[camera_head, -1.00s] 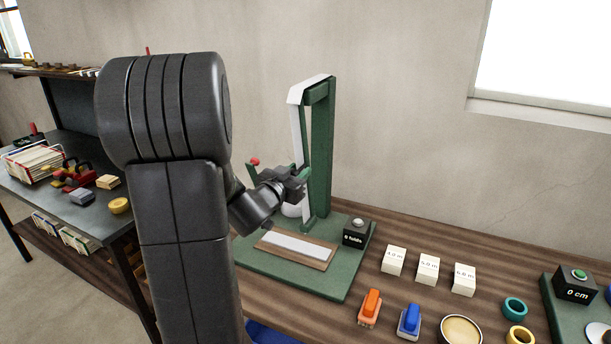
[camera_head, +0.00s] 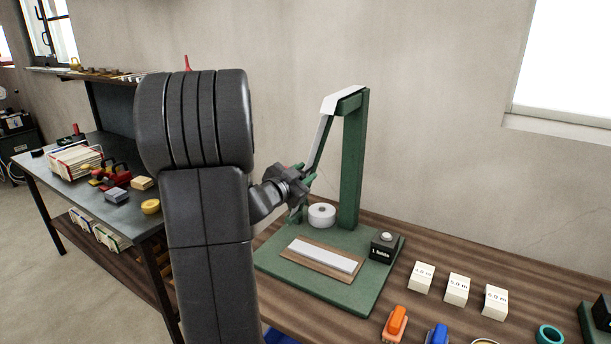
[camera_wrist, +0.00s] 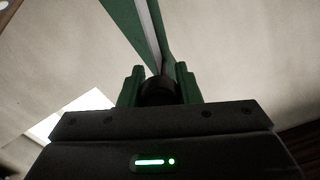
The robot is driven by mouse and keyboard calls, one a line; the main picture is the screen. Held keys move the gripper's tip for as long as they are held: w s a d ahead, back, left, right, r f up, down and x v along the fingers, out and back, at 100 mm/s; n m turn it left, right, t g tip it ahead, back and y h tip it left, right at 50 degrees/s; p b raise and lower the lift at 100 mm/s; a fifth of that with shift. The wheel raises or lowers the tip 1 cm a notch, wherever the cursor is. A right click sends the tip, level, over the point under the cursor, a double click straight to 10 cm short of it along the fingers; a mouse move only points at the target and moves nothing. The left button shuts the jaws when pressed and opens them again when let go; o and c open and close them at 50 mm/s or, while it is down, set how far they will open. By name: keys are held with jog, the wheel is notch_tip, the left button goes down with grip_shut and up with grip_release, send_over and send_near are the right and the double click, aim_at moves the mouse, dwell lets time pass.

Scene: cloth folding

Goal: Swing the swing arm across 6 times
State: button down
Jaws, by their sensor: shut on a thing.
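The swing arm (camera_head: 322,142) is a slim white-and-green bar hanging from the top of a green post (camera_head: 354,165). It slants down and to the left, away from the post. My gripper (camera_head: 300,180) is at its lower end, left of the post and above the green base. In the wrist view, the green fingers (camera_wrist: 159,85) stand either side of a dark round end piece (camera_wrist: 158,92), with the white-edged bar (camera_wrist: 152,35) rising beyond it. My gripper is shut on this lower end. The exact contact is partly hidden in the head view.
The green base (camera_head: 345,291) carries a white roll (camera_head: 321,215), a wooden board with a white strip (camera_head: 324,255) and a black counter box (camera_head: 386,246), its small label hard to read. White blocks (camera_head: 457,289) and staplers (camera_head: 395,323) lie to the right. A side table (camera_head: 75,200) stands left.

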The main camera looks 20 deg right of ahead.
jog(key=c, duration=1.1)
grip_release()
jog(key=shift+w+a, duration=0.15)
jog(key=shift+o, duration=0.2)
jog(key=b+v, duration=0.1)
jog(key=v, duration=1.3)
jog(key=p+x, duration=0.1)
jog(key=x, duration=1.3)
